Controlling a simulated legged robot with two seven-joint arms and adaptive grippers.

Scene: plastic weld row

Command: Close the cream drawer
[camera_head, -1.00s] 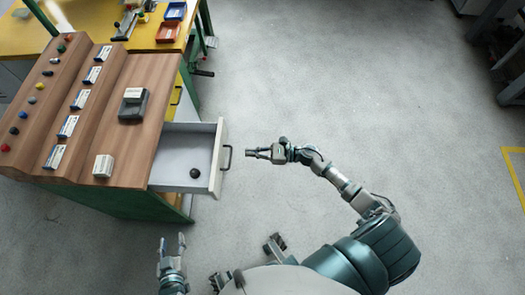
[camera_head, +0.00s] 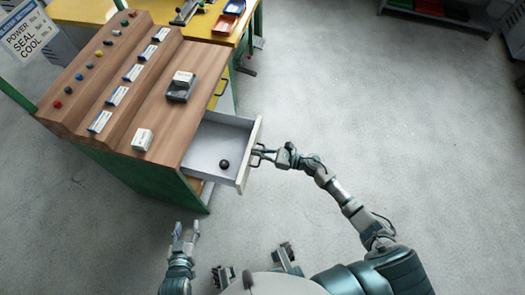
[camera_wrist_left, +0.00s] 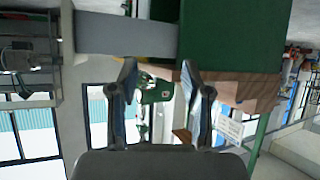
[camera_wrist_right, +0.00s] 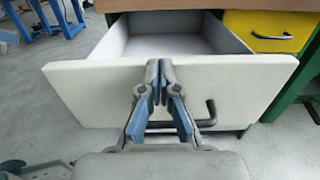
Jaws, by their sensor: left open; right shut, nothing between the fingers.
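The cream drawer (camera_head: 216,143) is pulled out of the wooden-topped bench in the head view. A dark round ball (camera_head: 224,164) lies inside it. Its front panel (camera_wrist_right: 85,95) and dark bar handle (camera_wrist_right: 208,115) face my right wrist camera. My right gripper (camera_head: 264,155) is shut and empty, with its fingertips at the drawer front by the handle. The right wrist view shows the fingers (camera_wrist_right: 160,75) in front of the panel, overlapping part of the handle; I cannot tell if they touch. My left gripper (camera_head: 185,230) is open and empty, low and left of the drawer.
The bench (camera_head: 150,85) carries several coloured buttons, labelled blocks and a dark device (camera_head: 181,87). A yellow drawer (camera_wrist_right: 268,30) sits beside the cream one. A yellow table (camera_head: 200,25) with bins stands behind. The floor right of the drawer is clear.

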